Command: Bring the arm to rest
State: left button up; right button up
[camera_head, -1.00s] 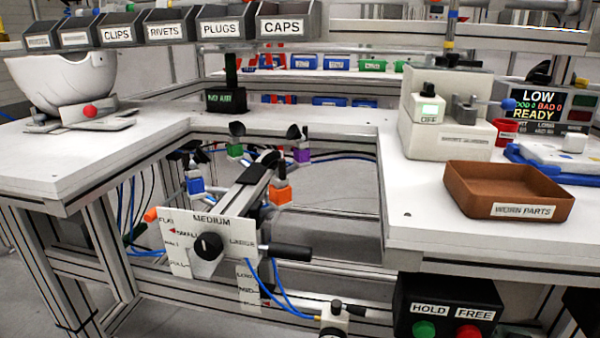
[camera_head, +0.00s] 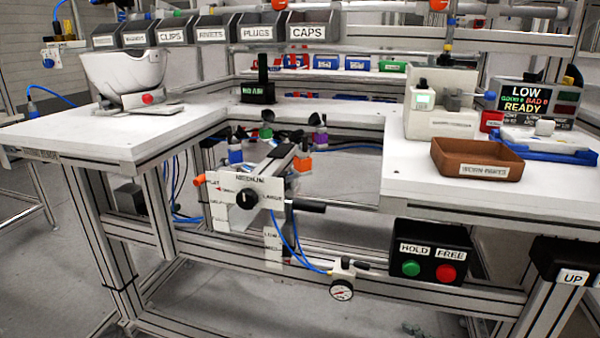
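Neither of my arms nor my grippers shows in the head view. A clamp fixture with a white selector plate (camera_head: 246,199) and black dial stands in the gap between the tables. No helmet shell shows on the fixture.
The left table (camera_head: 70,140) and right table (camera_head: 400,185) flank the gap. A brown worn-parts tray (camera_head: 477,150), a white tester (camera_head: 440,120) and a display (camera_head: 538,98) stand at right. A HOLD/FREE button box (camera_head: 432,258) hangs below. Labelled bins (camera_head: 260,30) line the back.

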notch_tip(320, 180, down, 6)
jog(key=d+m+h, duration=0.1)
jog(key=m+h, duration=0.3)
jog(key=h, duration=0.1)
pick_arm(q)
jog(key=f, duration=0.3)
jog(key=shift+s+d+p, duration=0.2)
jog(key=shift+s+p, duration=0.1)
jog(key=shift+p, duration=0.1)
pick_arm(e)
jog(key=s+d+f+m+g+h, duration=0.2)
jog(key=s+f+g, duration=0.3)
jog(key=s, duration=0.5)
jog(key=s+d+f+m+g+h, duration=0.2)
jog(key=s+f+g+h, duration=0.1)
jog(key=s, duration=0.6)
notch_tip(320, 180, down, 2)
jog(key=shift+s+d+f+g+h, duration=0.2)
jog(key=shift+s+d+g+h, duration=0.15)
jog(key=shift+g, duration=0.55)
pick_arm(q)
jog(key=shift+w+a+r, duration=0.15)
jog(key=shift+a+r, duration=0.05)
jog(key=shift+r, duration=0.05)
